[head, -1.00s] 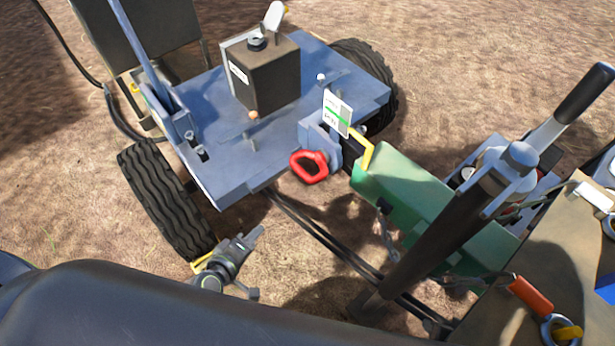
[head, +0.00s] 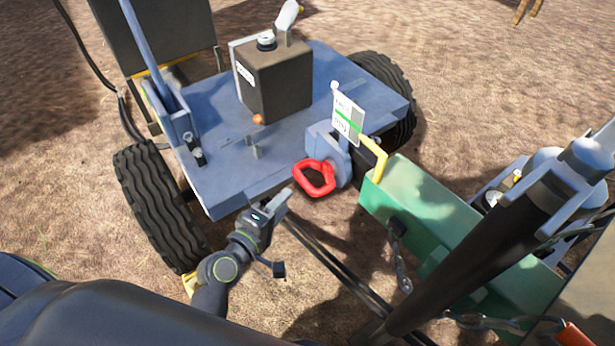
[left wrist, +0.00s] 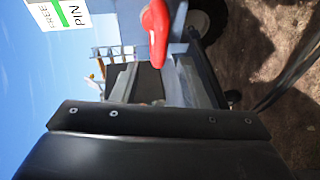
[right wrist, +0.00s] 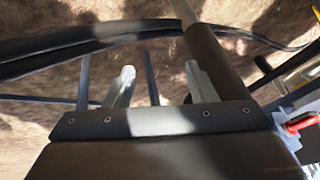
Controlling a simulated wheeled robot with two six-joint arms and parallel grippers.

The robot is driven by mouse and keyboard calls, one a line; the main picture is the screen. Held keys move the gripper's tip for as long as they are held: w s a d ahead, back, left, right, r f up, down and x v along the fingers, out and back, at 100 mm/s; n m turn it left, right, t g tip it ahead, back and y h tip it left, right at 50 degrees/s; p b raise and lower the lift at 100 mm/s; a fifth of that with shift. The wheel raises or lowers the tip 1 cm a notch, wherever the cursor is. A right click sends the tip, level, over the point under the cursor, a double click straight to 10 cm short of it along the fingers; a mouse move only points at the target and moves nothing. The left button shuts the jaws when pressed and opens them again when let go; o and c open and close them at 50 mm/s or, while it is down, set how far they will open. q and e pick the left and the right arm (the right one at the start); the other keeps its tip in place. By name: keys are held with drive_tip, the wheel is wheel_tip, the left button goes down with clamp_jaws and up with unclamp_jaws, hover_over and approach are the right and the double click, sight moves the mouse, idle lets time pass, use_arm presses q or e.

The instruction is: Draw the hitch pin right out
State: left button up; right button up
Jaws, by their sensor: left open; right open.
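The hitch pin's red loop handle (head: 315,178) sticks out at the front edge of the blue carrier, beside the hitch bracket. The pin's shaft is hidden. My left gripper (head: 275,204) is open and empty, a short way left of and below the handle, apart from it. In the left wrist view the red handle (left wrist: 155,32) shows large at the top, beyond the fingers.
The blue carrier (head: 215,180) bears a dark box (head: 275,85). A white and green tag (head: 348,118) stands by the hitch. A green drawbar (head: 440,215) with a chain (head: 403,270) and a dark post (head: 470,250) fill the right. Black hoses (head: 335,270) run below the hitch.

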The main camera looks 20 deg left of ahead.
sight(305, 181)
use_arm(q)
drive_tip(key=x, duration=1)
drive_tip(key=shift+w+f+b, duration=0.1)
drive_tip(key=shift+b, duration=0.25)
drive_tip(key=shift+w+d, duration=0.1)
drive_tip(key=shift+w, duration=0.4)
use_arm(e)
drive_tip(key=shift+w+d+r+t+h, duration=0.15)
drive_tip(key=shift+w+d+r+t, duration=0.15)
drive_tip(key=shift+w+t, duration=0.35)
drive_tip(key=shift+w+d+r+t+h, duration=0.2)
drive_tip(key=shift+w+r+t, duration=0.2)
drive_tip(key=shift+w, duration=0.6)
drive_tip(key=shift+w+d+r+t+h, duration=0.2)
drive_tip(key=shift+w+r+t, duration=0.25)
drive_tip(key=shift+w, duration=0.35)
use_arm(q)
clamp_jaws()
drive_tip(key=shift+f, duration=0.1)
